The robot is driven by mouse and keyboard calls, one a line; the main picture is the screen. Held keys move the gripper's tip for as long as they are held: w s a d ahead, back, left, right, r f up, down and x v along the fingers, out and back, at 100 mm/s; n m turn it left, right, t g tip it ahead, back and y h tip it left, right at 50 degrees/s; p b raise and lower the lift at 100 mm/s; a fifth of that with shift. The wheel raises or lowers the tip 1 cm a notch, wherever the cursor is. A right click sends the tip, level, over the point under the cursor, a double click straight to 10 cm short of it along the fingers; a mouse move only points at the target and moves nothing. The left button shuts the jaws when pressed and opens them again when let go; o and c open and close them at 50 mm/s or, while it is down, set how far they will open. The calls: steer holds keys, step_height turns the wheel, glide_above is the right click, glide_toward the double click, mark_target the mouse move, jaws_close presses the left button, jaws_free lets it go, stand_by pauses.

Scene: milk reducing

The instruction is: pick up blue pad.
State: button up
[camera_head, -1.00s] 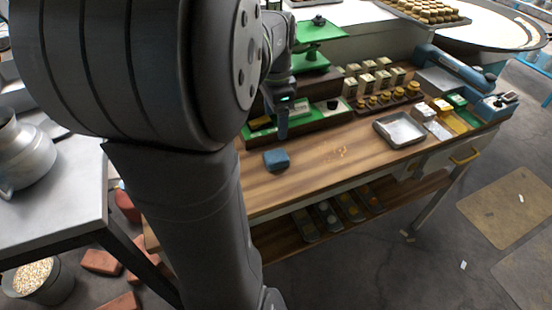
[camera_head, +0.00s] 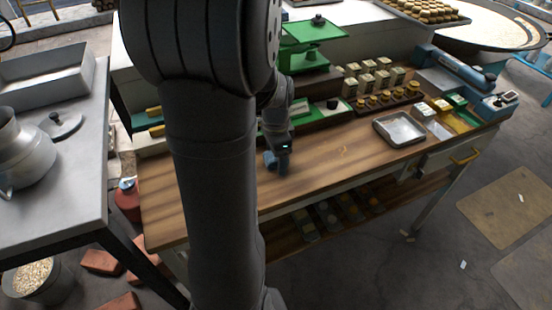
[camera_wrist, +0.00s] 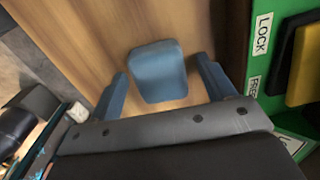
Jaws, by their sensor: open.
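The blue pad (camera_wrist: 158,72) is a small rounded block lying on the wooden table (camera_wrist: 95,30). In the wrist view it sits between and slightly beyond the two blue fingers of my gripper (camera_wrist: 163,88), with a gap on each side. In the head view my gripper (camera_head: 279,164) is low over the table, and the pad (camera_head: 268,158) is mostly hidden behind it. My gripper is open and holds nothing.
A green panel (camera_wrist: 278,50) with LOCK lettering and a yellow part lies to the right in the wrist view. A metal tray (camera_head: 399,128), a green scale (camera_head: 312,35) and several small jars share the table. Table to the tray's left is clear.

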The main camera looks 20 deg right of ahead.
steer(key=c, duration=1)
steer(key=shift+r, duration=0.1)
steer(key=shift+c, duration=0.2)
steer(key=shift+r, duration=0.55)
step_height(320, 180, up, 3)
steer(key=shift+f, duration=0.1)
steer(key=s+d+r, duration=0.5)
steer(key=s+r, duration=0.2)
steer(key=s, duration=0.3)
steer(key=shift+s+d, duration=0.15)
steer(key=shift+d, duration=0.05)
